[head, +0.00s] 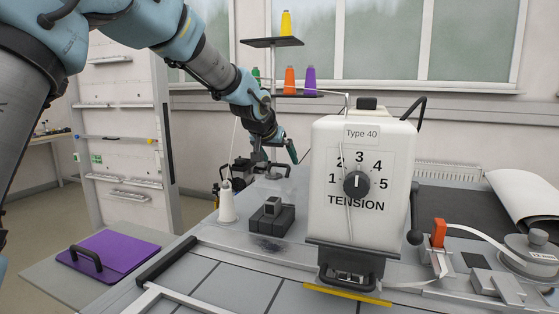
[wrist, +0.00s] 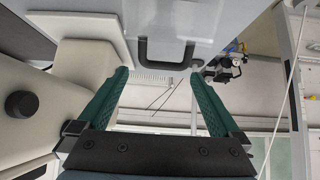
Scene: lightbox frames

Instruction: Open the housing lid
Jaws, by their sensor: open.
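A white machine housing (head: 336,226) labelled "Type 40" stands upright, with a tension dial (head: 357,184) on its front. My gripper (head: 289,158) is behind and left of it, pointing down. In the wrist view, my gripper (wrist: 160,74) is open, with two green fingers apart and nothing between them. A black bracket handle (wrist: 141,50) on a pale grey panel (wrist: 225,20) lies just beyond the fingertips, roughly between them; contact is not visible. I cannot tell whether this panel is the housing lid.
A white thread cone (head: 227,205) and a dark block (head: 270,217) stand left of the housing. A purple panel with a black handle (head: 86,260) lies at lower left. An orange-topped lever (head: 438,234) and a grey spool (head: 532,252) are at right. Coloured cones stand on a rack behind.

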